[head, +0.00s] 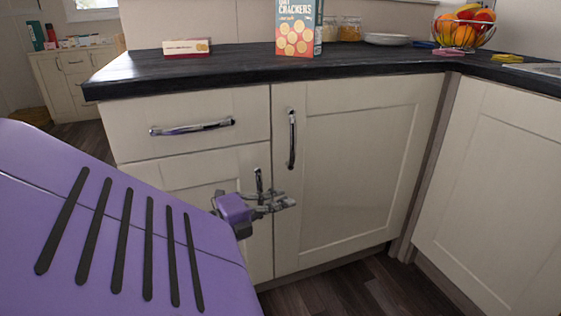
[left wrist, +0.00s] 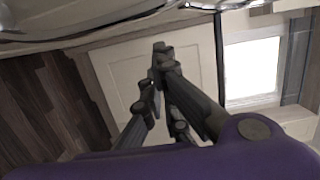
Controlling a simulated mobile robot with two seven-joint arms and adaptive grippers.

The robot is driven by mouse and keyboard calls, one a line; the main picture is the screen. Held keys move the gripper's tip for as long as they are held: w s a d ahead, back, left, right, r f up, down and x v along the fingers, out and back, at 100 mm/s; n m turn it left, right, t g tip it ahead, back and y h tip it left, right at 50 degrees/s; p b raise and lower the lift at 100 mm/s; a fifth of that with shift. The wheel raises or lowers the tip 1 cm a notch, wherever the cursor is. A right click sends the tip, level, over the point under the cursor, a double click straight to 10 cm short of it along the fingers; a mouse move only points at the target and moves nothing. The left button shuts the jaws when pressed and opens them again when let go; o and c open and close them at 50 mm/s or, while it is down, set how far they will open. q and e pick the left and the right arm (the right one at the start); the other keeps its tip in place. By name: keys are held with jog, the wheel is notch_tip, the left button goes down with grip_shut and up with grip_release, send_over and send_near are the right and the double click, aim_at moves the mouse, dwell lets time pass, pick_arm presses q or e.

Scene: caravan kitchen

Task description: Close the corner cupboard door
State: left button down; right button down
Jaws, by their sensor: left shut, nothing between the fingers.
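The cream corner cupboard door (head: 355,170) stands in the middle of the head view, next to the inner corner. It looks flush or almost flush with the cabinet front; a small gap cannot be ruled out. Its upright chrome handle (head: 292,140) is near its left edge. My left gripper (head: 287,203) is shut and empty, in front of the door's lower left part, below the handle. I cannot tell whether it touches the door. Its fingers (left wrist: 162,52) also show in the left wrist view, tips together, with a cream panel (left wrist: 122,78) behind. My right gripper is not in view.
A drawer (head: 195,122) and a lower door are left of the corner door. Another cream panel (head: 495,190) stands at right angles on the right. The dark worktop (head: 230,68) above carries a cracker box (head: 297,28) and a fruit basket (head: 464,28). The dark floor (head: 355,290) is clear.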

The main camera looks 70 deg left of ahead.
pick_arm(q)
jog(key=s+d, duration=0.1)
jog(key=s, duration=1.1)
jog(key=shift+d, duration=0.35)
